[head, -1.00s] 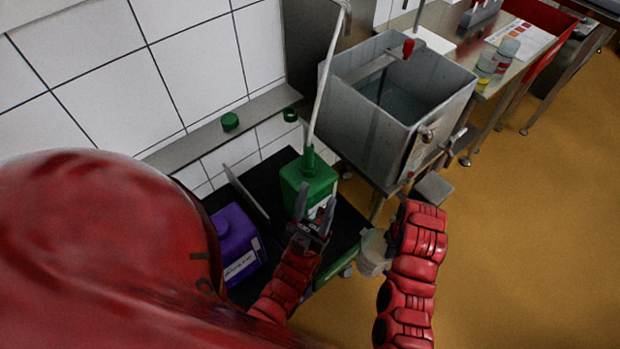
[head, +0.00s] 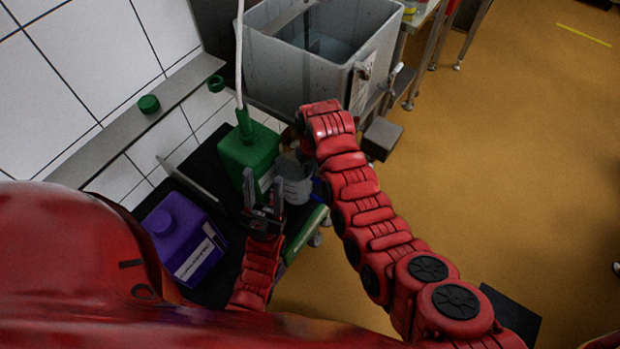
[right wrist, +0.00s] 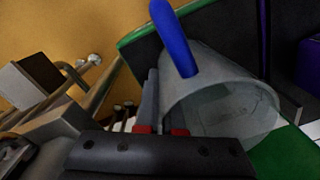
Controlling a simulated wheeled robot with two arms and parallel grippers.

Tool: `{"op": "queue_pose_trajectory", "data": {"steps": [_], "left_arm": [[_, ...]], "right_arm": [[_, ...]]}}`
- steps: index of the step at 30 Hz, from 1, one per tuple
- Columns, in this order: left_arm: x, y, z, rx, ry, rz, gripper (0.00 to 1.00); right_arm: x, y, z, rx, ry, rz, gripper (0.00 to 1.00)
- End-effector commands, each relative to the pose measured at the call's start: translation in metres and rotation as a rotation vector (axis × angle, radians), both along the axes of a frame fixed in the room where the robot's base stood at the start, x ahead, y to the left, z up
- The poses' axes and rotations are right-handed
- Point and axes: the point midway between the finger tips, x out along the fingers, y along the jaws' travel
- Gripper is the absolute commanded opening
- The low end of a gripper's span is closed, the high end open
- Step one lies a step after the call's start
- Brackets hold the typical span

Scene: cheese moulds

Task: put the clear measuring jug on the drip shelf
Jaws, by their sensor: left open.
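The clear measuring jug (head: 293,188) is by the green canister, partly hidden by my right wrist in the head view. In the right wrist view the jug (right wrist: 225,105) appears tilted, with its blue handle (right wrist: 174,38) at the upper left. My right gripper (right wrist: 163,112) is shut on the jug's wall; its fingers are mostly hidden in the head view. My left gripper (head: 263,192) is open and empty, in front of the green canister. A narrow steel shelf (head: 120,140) on the tiled wall looks like the drip shelf.
The green canister (head: 248,152), with a hose in its top, and a purple canister (head: 180,235) stand on a black cart top (head: 208,165). Two green caps (head: 149,104) (head: 216,83) are on the steel shelf. A steel water tank (head: 300,75) stands behind.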

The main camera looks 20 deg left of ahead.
Motion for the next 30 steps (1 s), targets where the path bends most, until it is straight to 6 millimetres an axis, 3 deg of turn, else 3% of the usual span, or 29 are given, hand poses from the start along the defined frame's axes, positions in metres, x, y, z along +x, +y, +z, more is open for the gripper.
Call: {"op": "queue_pose_trajectory", "data": {"steps": [7,16,26,30], "left_arm": [[0.0,0.0,-0.001,0.0,0.0,0.0,0.5],[0.0,0.0,0.0,0.0,0.0,0.0,0.5],[0.0,0.0,-0.003,0.0,0.0,0.0,0.5],[0.0,0.0,-0.002,0.0,0.0,0.0,0.5]], "right_arm": [[0.003,0.005,-0.001,-0.001,0.002,-0.001,0.0],[0.003,0.004,-0.035,-0.002,0.002,-0.002,0.0],[0.003,0.005,-0.039,0.0,0.001,-0.002,0.0],[0.003,0.005,-0.039,0.0,0.0,-0.002,0.24]]}}
